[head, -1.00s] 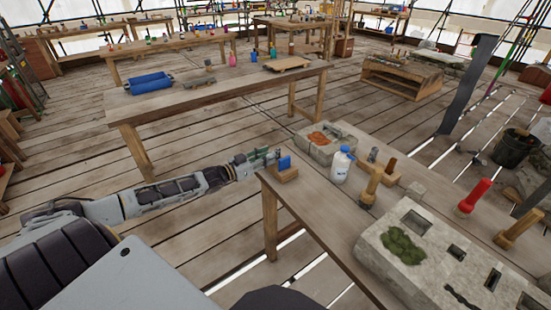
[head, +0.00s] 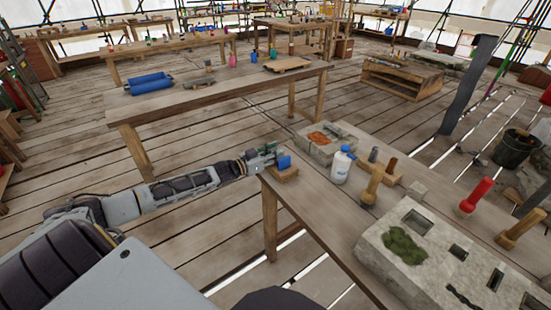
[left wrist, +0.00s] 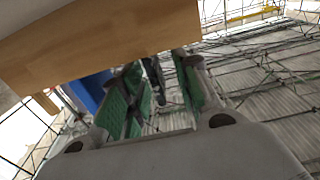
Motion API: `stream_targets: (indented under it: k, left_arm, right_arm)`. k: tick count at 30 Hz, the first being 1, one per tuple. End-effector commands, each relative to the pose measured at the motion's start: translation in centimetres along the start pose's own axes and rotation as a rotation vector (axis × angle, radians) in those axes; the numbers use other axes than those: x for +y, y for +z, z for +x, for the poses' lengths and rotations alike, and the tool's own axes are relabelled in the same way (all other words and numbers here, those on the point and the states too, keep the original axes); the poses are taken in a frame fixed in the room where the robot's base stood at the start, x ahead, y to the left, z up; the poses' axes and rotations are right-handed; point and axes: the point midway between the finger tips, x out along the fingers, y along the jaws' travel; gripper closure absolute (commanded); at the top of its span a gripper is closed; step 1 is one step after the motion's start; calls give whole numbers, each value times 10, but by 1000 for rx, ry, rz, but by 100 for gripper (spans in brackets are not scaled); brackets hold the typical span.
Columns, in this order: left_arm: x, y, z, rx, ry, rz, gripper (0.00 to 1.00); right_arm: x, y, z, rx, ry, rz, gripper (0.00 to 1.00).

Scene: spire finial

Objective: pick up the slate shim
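A wooden block (head: 285,175) stands at the near left corner of the right-hand bench, with an upright blue piece (head: 285,162) on it. My left gripper (head: 268,151) is at the block, just left of and behind the blue piece. In the left wrist view, the green-padded fingers (left wrist: 155,92) stand apart. The wooden block (left wrist: 110,40) fills the top, and the blue piece (left wrist: 90,88) is left of the fingers. A thin dark piece (left wrist: 153,72) shows in the gap; I cannot tell whether it is the slate shim. I cannot pick out the shim in the head view. My right gripper is not in view.
A long table with blue rolls (head: 150,83) stands behind.

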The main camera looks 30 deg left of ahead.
Motion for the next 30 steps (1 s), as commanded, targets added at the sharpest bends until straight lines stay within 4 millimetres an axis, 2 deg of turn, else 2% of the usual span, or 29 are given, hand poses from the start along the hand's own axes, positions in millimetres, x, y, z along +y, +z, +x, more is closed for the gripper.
stream_targets:
  k: [17, 24, 30]
  left_arm:
    - [0, 0, 2, 0, 0, 0, 69]
    - [0, 0, 2, 0, 0, 0, 98]
    - [0, 0, 2, 0, 0, 0, 100]
  right_arm:
    - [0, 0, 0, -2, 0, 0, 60]
    - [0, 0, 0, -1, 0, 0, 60]
    - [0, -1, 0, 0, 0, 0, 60]
